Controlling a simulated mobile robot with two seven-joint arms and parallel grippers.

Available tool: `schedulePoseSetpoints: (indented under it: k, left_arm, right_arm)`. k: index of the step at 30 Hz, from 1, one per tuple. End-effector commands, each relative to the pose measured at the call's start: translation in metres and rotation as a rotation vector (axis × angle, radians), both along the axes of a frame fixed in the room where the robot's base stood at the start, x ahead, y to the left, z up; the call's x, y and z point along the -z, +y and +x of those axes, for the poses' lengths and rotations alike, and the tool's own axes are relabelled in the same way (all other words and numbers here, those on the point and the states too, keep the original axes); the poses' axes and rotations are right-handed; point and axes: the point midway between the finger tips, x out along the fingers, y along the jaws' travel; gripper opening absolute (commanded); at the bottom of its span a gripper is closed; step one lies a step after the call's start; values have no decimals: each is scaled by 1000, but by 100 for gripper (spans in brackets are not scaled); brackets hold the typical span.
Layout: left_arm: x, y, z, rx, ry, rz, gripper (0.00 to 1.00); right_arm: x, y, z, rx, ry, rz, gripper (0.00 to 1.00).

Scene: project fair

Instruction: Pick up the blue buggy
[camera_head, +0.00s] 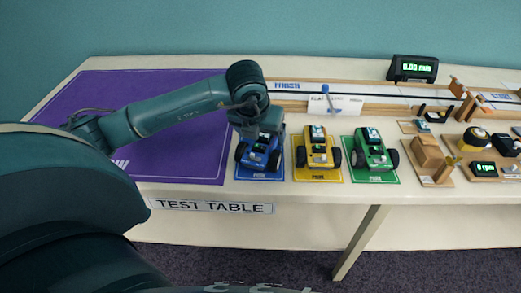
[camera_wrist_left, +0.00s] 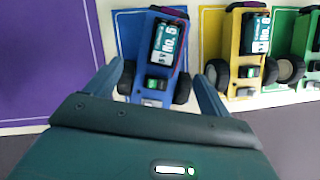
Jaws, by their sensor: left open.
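The blue buggy (camera_head: 259,155) stands on a blue mat (camera_head: 262,175) at the left of a row of three. My left gripper (camera_head: 260,122) is above its rear part and hides some of it in the head view. In the left wrist view the blue buggy (camera_wrist_left: 158,60) has dark wheels and a label on top. The open fingers of my left gripper (camera_wrist_left: 161,80) lie to either side of it in that view, with gaps between them and the wheels. I cannot tell how high the fingertips are above the mat. My right gripper is not in view.
A yellow buggy (camera_head: 318,152) and a green buggy (camera_head: 372,153) stand close by on the right, the yellow one near my right finger. A purple mat (camera_head: 185,155) at the left is clear. A track (camera_head: 370,94) and a display (camera_head: 413,69) are behind.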

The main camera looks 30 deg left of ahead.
Motion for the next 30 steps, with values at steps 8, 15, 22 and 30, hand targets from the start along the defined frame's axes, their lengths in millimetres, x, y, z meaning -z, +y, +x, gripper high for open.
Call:
schedulePoseSetpoints:
  k: [8,15,22,30]
  left_arm:
    - [35,4,15,0,3,-1,82]
    - [38,5,16,0,1,0,82]
    - [38,5,16,0,1,0,65]
    - [38,5,16,0,1,0,43]
  right_arm:
    - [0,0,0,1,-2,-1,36]
    - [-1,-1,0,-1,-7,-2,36]
    - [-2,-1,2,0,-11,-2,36]
    - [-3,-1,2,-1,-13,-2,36]
